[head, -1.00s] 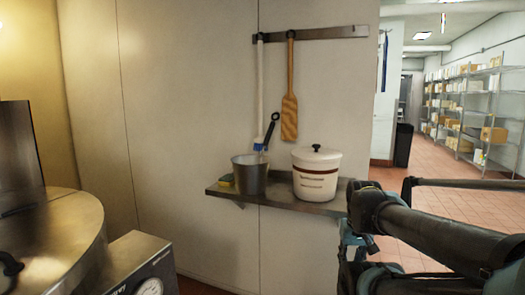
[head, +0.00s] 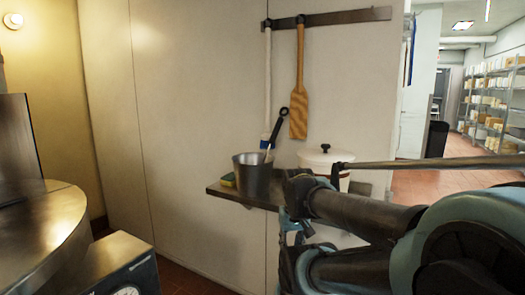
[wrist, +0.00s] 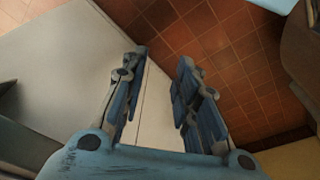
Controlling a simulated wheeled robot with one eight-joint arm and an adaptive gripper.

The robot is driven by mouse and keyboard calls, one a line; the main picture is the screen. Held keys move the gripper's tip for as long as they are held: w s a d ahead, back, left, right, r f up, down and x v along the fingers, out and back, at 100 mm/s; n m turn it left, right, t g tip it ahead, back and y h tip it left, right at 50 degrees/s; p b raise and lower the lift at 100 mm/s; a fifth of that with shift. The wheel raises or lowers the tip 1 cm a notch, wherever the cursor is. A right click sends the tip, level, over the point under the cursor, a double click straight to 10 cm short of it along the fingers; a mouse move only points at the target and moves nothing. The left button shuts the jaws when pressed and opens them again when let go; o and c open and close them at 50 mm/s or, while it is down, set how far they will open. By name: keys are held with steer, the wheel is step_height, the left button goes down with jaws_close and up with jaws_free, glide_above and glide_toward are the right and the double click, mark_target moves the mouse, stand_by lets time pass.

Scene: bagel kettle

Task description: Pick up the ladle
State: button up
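The ladle (head: 276,127) stands in a metal pot (head: 252,178) in the head view. Its dark handle leans up to the right and ends in a loop; its lower end is hidden inside the pot. The pot sits on a narrow metal wall shelf (head: 213,190). My gripper (wrist: 160,75) is open and empty in the wrist view, with bare wall and red floor tiles beyond its fingers. The ladle does not show in the wrist view. My arm covers the right part of the shelf in the head view.
A white lidded crock (head: 313,160) stands right of the pot, partly behind my arm. A yellow-green sponge (head: 228,180) lies left of the pot. A wooden paddle (head: 299,100) hangs from a wall rail (head: 345,17). A large metal kettle (head: 45,240) stands at the left.

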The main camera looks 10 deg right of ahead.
step_height(320, 180, up, 50)
steer(key=m+g, duration=0.2)
steer(key=m, duration=0.7)
glide_above(276, 126)
steer(key=s+d, duration=0.1)
steer(key=shift+m+y, duration=0.3)
steer(key=f, duration=1.1)
steer(key=w+a+f, duration=0.1)
steer(key=f, duration=0.5)
steer(key=shift+f, duration=0.1)
steer(key=shift+c, duration=0.5)
jaws_close()
